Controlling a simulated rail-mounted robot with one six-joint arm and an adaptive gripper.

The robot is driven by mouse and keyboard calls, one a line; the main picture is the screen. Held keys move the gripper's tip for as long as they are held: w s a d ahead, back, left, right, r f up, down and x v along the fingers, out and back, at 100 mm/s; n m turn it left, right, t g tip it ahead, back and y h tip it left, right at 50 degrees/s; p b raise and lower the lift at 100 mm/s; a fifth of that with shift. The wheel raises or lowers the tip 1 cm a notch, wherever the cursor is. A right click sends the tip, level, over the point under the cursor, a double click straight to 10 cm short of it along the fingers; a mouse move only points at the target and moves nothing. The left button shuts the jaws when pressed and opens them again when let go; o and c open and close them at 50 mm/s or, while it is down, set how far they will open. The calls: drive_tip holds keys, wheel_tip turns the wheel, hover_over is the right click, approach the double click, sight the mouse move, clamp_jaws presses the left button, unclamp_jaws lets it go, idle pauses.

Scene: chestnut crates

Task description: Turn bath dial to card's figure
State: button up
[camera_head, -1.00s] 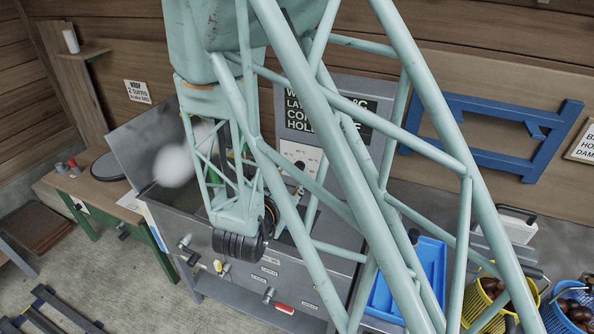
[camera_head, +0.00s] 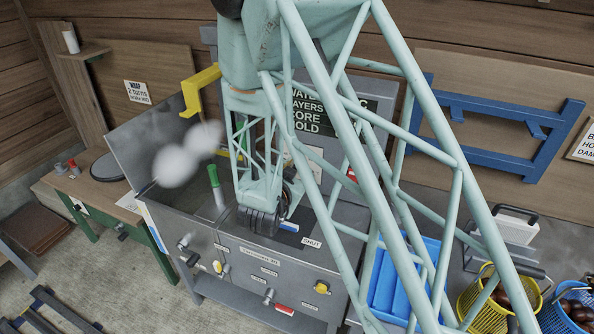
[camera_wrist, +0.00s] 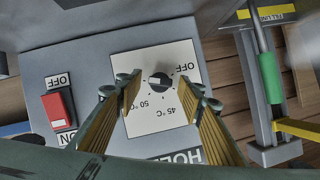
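The bath dial (camera_wrist: 160,82) is a small dark knob on a white plate (camera_wrist: 182,58) marked OFF, 45 °C and 50 °C in the wrist view. A pale mark shows on the knob, but its exact setting is unclear. My gripper (camera_wrist: 165,92) is open, with its yellow ribbed fingers on either side of the dial and nothing held. I cannot tell whether they touch it.
A red rocker switch (camera_wrist: 58,108) with OFF and ON labels sits beside the dial plate. A green handle (camera_wrist: 270,78) stands to the right in the wrist view. A yellow bracket (camera_head: 200,88) and pale steam are near the steel tank (camera_head: 150,130). A blue tray (camera_head: 395,285) lies to the right.

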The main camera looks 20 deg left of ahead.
drive_tip(key=shift+c, duration=0.4)
drive_tip(key=c, duration=0.8)
